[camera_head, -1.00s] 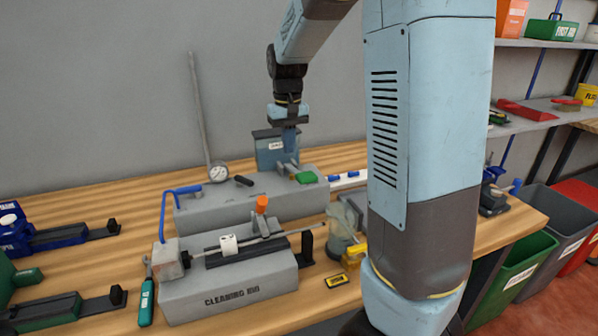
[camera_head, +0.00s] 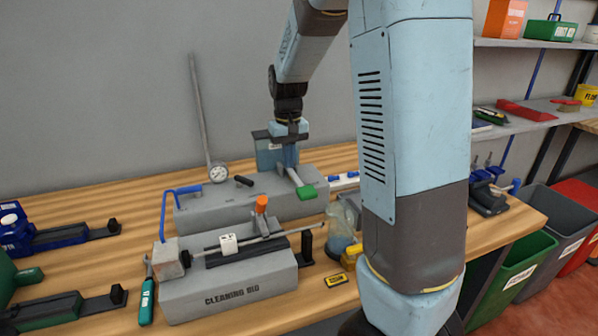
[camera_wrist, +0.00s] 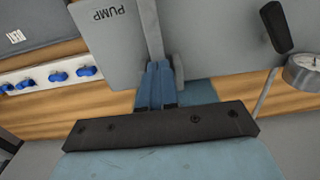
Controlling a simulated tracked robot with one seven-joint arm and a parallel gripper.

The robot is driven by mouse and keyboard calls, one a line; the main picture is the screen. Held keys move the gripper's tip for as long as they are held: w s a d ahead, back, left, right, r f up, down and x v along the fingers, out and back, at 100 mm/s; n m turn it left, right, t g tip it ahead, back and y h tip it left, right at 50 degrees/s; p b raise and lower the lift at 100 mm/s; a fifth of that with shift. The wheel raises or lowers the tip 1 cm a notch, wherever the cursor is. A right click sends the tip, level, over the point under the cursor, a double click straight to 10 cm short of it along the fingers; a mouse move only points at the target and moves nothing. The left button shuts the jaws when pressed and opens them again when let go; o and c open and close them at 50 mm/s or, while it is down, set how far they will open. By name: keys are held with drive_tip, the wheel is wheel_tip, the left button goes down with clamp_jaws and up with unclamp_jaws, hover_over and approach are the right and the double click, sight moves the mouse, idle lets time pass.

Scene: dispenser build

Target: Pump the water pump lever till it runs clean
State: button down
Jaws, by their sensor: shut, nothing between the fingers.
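The pump lever (camera_head: 296,177) is a grey bar with a green grip (camera_head: 306,192) at its front end, at the right end of the grey pump housing (camera_head: 225,208). In the wrist view the lever (camera_wrist: 150,30) runs up from my fingertips beside the housing marked PUMP (camera_wrist: 105,45). My gripper (camera_head: 288,164) points down over the lever, behind the green grip. Its blue fingers (camera_wrist: 162,70) are shut together with nothing between them. They look to touch the lever, but the contact is not clear. A bluish tank (camera_head: 267,152) stands behind, partly hidden by my gripper; its water cannot be judged.
A round gauge (camera_head: 218,172) and a black knob (camera_head: 244,181) sit on the housing. A grey block marked CLEANING RIG (camera_head: 230,296) stands in front. Bins stand at the far right.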

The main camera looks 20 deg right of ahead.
drive_tip(key=shift+s+f, duration=0.2)
drive_tip(key=shift+f, duration=0.25)
drive_tip(key=shift+w+r, duration=0.25)
drive_tip(key=shift+r, duration=0.65)
